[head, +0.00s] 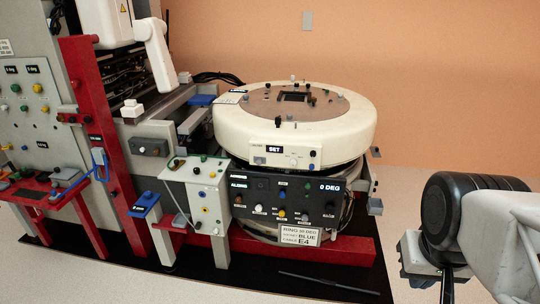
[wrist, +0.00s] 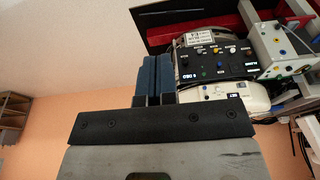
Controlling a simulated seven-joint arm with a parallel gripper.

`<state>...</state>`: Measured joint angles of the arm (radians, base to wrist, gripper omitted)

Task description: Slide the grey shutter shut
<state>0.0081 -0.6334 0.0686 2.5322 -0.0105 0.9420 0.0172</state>
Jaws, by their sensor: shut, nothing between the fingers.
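I cannot pick out the grey shutter with certainty. The cream ring housing (head: 240,128) has a brownish top plate with a dark square opening (head: 293,97) and several small knobs; at this size I cannot tell whether a shutter lies there. My gripper (head: 447,290) is at the lower right in the head view, well apart from the machine, its fingers partly cut off by the frame edge. In the wrist view its two dark blue fingers (wrist: 153,75) lie side by side, shut with nothing between them.
A black control panel (head: 262,200) marked 0 DEG sits under the ring; it appears upside down in the wrist view (wrist: 215,68). A grey-white control box (head: 205,205), red frame (head: 85,90) and white upright arm (head: 157,55) stand left.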

